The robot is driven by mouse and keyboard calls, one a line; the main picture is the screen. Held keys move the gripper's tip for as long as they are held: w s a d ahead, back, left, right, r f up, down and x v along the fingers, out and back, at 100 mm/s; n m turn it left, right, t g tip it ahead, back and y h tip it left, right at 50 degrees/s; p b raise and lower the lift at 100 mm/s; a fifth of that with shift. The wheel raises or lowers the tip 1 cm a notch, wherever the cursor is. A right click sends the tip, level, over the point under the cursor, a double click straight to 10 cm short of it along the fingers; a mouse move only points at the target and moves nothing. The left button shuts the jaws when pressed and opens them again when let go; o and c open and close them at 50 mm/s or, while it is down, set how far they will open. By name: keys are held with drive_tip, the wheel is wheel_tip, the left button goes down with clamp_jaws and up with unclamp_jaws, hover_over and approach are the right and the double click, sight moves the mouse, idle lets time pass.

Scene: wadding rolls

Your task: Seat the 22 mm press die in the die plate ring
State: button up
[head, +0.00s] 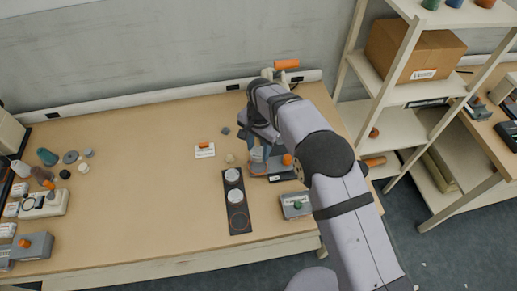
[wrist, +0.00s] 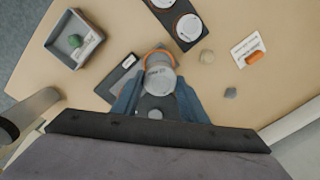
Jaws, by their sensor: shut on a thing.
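The press die (wrist: 160,76) is a pale grey cylinder with dark lettering on it. My gripper (wrist: 158,92) is shut on it, with one blue-grey finger on each side. An orange ring (wrist: 150,52) shows around the far end of the die; I cannot tell whether the die is inside it or above it. The dark die plate (wrist: 118,84) lies beside and partly under my left finger in the wrist view. In the head view my gripper (head: 258,155) is low over the table, by the plate (head: 275,178), and the arm hides part of it.
A black strip (head: 238,211) holds two white round pieces; its front circle is empty. A grey tray (head: 296,208) with a green piece stands to the right. A white card (head: 204,153) with an orange piece lies to the left. The table's middle left is clear.

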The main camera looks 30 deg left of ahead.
drive_tip(key=shift+f+b, duration=1.4)
drive_tip(key=shift+f, duration=0.95)
drive_tip(key=shift+f+b, duration=0.7)
drive_tip(key=shift+f, duration=0.15)
idle(0.3)
drive_tip(key=o, duration=1.9)
drive_tip(key=shift+c, duration=0.2)
drive_tip(key=shift+r+p, duration=2.5)
drive_tip(key=shift+r, duration=1.5)
